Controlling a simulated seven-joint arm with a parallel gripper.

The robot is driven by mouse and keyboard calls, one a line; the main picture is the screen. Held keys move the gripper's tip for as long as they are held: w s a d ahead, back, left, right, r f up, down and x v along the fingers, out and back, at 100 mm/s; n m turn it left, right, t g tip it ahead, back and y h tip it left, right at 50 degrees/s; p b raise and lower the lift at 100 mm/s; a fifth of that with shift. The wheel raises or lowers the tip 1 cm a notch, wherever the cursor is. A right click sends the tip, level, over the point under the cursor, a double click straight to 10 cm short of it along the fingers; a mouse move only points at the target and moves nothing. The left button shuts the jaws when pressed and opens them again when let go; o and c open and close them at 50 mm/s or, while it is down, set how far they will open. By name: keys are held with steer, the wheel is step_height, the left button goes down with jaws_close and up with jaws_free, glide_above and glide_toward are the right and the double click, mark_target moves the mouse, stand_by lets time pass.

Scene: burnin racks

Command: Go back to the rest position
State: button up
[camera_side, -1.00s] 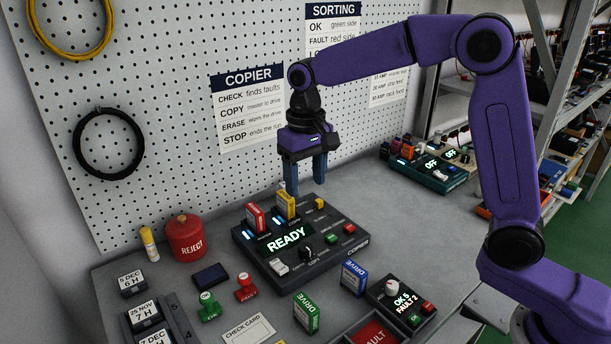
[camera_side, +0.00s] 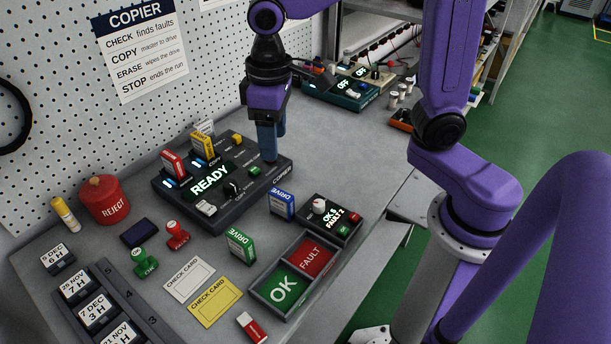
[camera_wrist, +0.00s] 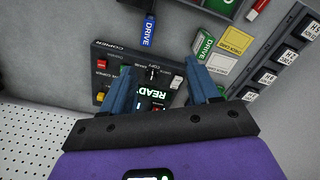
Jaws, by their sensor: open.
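My gripper (camera_side: 268,152) points down at the right end of the dark copier (camera_side: 262,180) in the side view, partly hiding it. In the wrist view the blue fingers of my gripper (camera_wrist: 165,80) are spread with nothing between them. The copier (camera_wrist: 105,46) lies beyond them, and its READY display is partly covered by the fingers. A red drive (camera_side: 173,164) and a yellow drive (camera_side: 202,146) stand upright in the copier's slots. The gap between fingertips and copier is hard to judge.
A tester (camera_side: 333,217) and an OK/FAULT tray (camera_side: 262,292) are nearby. A red REJECT can (camera_side: 104,200) stands left. The pegboard (camera_side: 215,60) rises behind.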

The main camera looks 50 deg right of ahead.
steer(key=s+d+f+n, duration=0.1)
steer(key=s+d+n, duration=0.2)
steer(key=s, duration=0.6)
steer(key=s+d+f+n, duration=0.2)
steer(key=s+d+n, duration=0.2)
steer(key=s, duration=0.5)
steer(key=shift+d+f, duration=0.3)
steer(key=shift+d, duration=0.75)
